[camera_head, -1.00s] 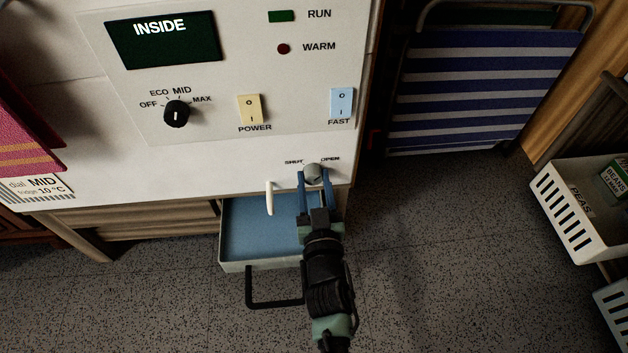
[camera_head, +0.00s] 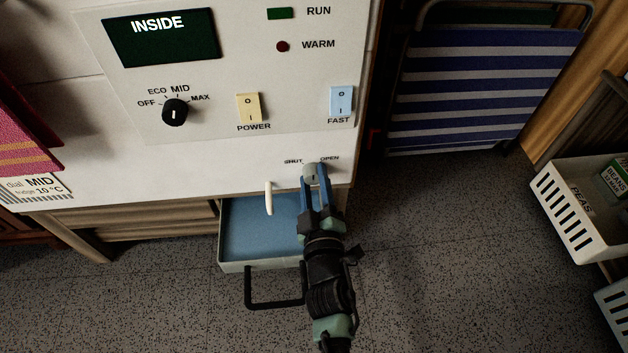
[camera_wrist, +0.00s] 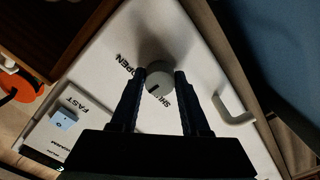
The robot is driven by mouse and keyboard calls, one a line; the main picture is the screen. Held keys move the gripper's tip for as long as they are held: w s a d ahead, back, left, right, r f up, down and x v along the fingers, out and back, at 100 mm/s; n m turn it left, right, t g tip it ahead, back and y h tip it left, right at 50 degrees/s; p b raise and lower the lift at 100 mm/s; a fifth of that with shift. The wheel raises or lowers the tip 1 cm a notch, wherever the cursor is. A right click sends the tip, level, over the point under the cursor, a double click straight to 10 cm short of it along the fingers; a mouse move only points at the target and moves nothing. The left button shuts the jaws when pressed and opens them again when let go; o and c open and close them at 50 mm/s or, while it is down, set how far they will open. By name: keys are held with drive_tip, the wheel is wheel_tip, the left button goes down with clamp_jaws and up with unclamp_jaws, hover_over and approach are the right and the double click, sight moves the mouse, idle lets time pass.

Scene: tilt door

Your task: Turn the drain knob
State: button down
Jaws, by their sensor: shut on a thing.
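The grey drain knob (camera_head: 312,171) is on the lower white front of the appliance, under the SHUT and OPEN labels. It also shows in the wrist view (camera_wrist: 159,83), round with a dark pointer mark, between my fingers. My gripper (camera_head: 314,176) is shut on the knob, with one blue finger on each side of it. In the wrist view my gripper (camera_wrist: 160,80) has its dark fingertips against the knob's sides. The fingers hide part of the knob's edges in the head view.
A white spout (camera_head: 269,198) hangs just left of the knob. A blue-lined drawer tray (camera_head: 250,228) with a dark handle stands out below. The panel above has a black dial (camera_head: 174,112) and switches. A striped folding chair (camera_head: 480,90) and a white basket (camera_head: 570,215) stand right.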

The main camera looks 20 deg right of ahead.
drive_tip(key=n, duration=0.4)
drive_tip(key=shift+n, duration=0.4)
drive_tip(key=n, duration=0.4)
drive_tip(key=shift+b, duration=0.3)
drive_tip(key=shift+n, duration=0.3)
drive_tip(key=shift+c, duration=1.9)
unclamp_jaws()
drive_tip(key=v, duration=1.3)
drive_tip(key=shift+r, duration=0.1)
